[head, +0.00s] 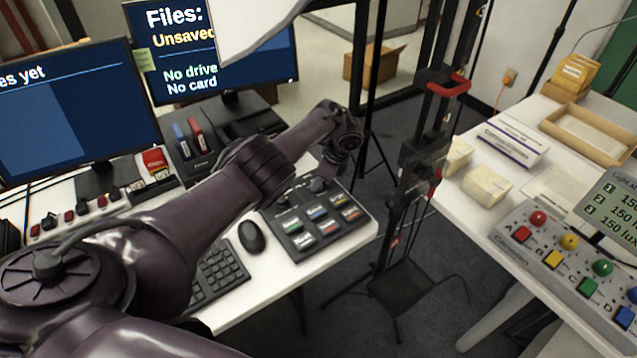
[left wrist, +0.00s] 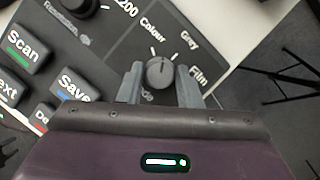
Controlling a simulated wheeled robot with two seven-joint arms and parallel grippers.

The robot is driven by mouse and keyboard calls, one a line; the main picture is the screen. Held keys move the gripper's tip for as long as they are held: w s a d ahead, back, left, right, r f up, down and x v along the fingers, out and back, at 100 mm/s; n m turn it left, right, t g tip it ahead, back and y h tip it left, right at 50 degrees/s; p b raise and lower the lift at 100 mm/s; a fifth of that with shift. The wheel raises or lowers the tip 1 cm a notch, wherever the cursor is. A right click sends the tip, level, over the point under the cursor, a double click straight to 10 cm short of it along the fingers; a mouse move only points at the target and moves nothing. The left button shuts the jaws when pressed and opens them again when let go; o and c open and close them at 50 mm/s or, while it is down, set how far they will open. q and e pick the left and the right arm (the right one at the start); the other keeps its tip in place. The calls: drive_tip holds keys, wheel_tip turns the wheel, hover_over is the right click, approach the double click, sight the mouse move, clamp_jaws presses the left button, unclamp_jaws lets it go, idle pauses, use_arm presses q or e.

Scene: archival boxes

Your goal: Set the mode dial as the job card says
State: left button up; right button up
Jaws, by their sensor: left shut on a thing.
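The mode dial (left wrist: 160,72) is a round dark grey knob with a pale pointer mark. The labels Colour, Grey and Film stand around it, and the mark seems to point up the picture, near Colour and Grey. My left gripper (left wrist: 161,88) is shut on the dial, one finger on each side. In the head view my left gripper (head: 328,172) is over the far right part of the black control panel (head: 328,237), and its wrist partly hides the dial. I cannot make out a job card. My right gripper is not in view.
A second knob (left wrist: 82,6) and the Scan button (left wrist: 26,48) are left of the dial. A mouse (head: 252,236) and keyboard (head: 218,275) lie beside the panel. Two monitors stand behind. A black stand (head: 420,160) rises right of the desk; another table holds a coloured-button box (head: 560,262).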

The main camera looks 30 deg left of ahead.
use_arm(q)
drive_tip(key=n+b, duration=0.1)
drive_tip(key=n, duration=0.1)
drive_tip(key=n+g+b, duration=0.1)
drive_tip(key=n+b, duration=0.1)
drive_tip(key=shift+w+f+h, duration=0.15)
drive_tip(key=shift+h, duration=0.25)
drive_tip(key=shift+n+g+b, duration=0.5)
drive_tip(key=shift+n+b, duration=0.3)
drive_tip(key=shift+n, duration=0.1)
drive_tip(key=shift+a+r, duration=0.1)
drive_tip(key=shift+r, duration=0.1)
drive_tip(key=o, duration=1)
drive_tip(key=shift+c, duration=0.2)
drive_tip(key=v, duration=0.7)
drive_tip(key=shift+w+r, duration=0.15)
drive_tip(key=shift+r, duration=0.25)
drive_tip(key=shift+f, duration=0.1)
